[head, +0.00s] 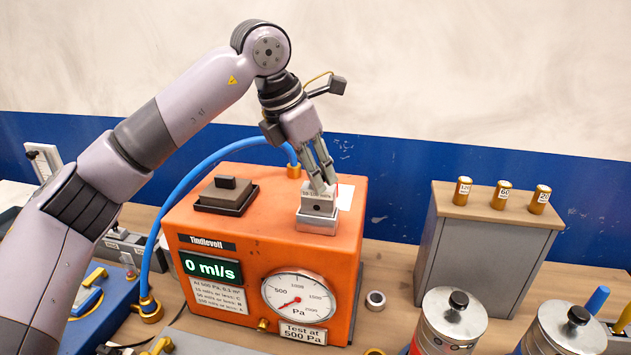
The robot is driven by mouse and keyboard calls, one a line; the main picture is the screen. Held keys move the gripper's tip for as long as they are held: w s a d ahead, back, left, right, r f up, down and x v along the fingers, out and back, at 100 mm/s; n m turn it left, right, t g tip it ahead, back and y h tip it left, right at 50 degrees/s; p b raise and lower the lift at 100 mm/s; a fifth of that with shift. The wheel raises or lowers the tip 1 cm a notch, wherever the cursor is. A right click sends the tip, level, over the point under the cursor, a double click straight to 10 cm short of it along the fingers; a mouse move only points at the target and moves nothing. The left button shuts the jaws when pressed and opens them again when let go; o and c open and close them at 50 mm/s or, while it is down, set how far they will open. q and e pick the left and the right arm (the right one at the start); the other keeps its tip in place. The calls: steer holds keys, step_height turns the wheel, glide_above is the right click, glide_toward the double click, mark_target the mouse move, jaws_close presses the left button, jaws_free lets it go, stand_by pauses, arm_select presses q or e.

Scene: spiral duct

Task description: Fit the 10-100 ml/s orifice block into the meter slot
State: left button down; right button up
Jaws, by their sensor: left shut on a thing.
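The orange meter (207,262) stands on the bench; its display reads 0 ml/s and its round dial (298,298) faces front. My left gripper (325,189) comes down over the right part of the meter's top and is shut on a small pale grey block (319,202). The block is upright, at a metal rim (316,226) on the meter's top; I cannot tell whether it is seated in it or just above. Its lettering is too small to read. My right gripper is out of view.
A grey cabinet (489,243) at right carries three brass cylinders (501,196). Metal canisters (452,317) stand front right. A small roll (375,299) lies beside the meter.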

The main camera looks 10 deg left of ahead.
arm_select(q)
step_height(320, 180, down, 2)
steer(key=shift+f+p, duration=0.25)
steer(key=shift+p, duration=0.05)
steer(key=shift+w+f, duration=0.1)
steer(key=shift+f, duration=0.2)
steer(key=c, duration=1.4)
jaws_free()
steer(key=shift+o, duration=0.2)
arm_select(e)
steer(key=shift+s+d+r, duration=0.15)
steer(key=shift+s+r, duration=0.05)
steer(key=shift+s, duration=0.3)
